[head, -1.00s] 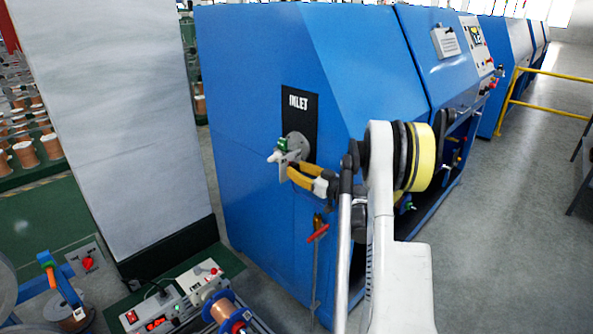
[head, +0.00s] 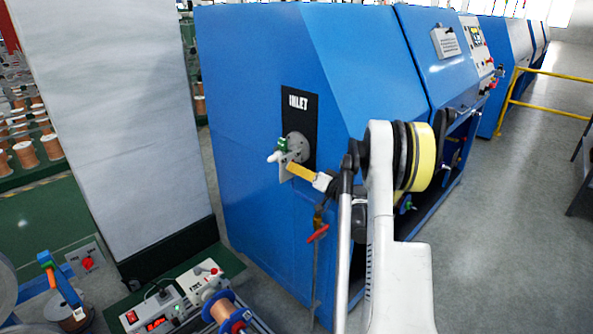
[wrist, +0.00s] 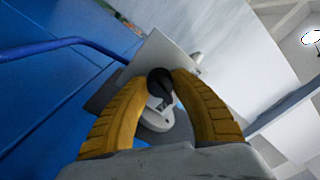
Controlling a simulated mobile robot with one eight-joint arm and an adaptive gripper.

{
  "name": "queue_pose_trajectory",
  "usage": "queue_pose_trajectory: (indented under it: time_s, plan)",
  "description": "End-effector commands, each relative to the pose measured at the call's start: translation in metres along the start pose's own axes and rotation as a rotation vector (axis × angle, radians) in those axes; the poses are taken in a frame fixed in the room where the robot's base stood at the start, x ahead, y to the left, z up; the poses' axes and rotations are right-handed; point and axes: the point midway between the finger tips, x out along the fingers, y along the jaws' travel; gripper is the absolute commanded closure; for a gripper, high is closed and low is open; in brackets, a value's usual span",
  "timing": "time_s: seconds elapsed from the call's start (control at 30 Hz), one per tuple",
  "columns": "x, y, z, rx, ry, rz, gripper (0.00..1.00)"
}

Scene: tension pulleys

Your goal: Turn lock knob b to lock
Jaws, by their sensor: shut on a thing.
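The inlet fixture on the blue machine is a round grey flange (head: 297,143) with a small metal bracket (head: 283,172), a green part (head: 281,146) and a white tip. In the wrist view a dark round knob (wrist: 160,84) sits between my yellow fingertips, in front of a grey plate (wrist: 163,52). My gripper (head: 290,167) is shut on this knob, and it also shows in the wrist view (wrist: 160,77). No letter shows on the knob, so I cannot confirm that it is knob b. In the head view the knob is hidden by the fingers and bracket.
The blue machine (head: 250,80) bears a black INLET plate (head: 299,102). A red-handled valve (head: 317,233) hangs below my gripper. A pale pillar (head: 120,120) stands left. A copper spool unit (head: 222,306) is at the lower left.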

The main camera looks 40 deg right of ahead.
Motion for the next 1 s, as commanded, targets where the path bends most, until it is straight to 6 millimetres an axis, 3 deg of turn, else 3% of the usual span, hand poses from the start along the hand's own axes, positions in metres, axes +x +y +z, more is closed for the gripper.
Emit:
queue_pose_trajectory:
  time_s: [0.5,1.0]
  plan:
    - [0.0005,-0.0013,0.0003,0.432,-0.002,-0.001,1.00]
    - [0.0006,-0.0018,0.0002,0.597,-0.002,-0.001,1.00]
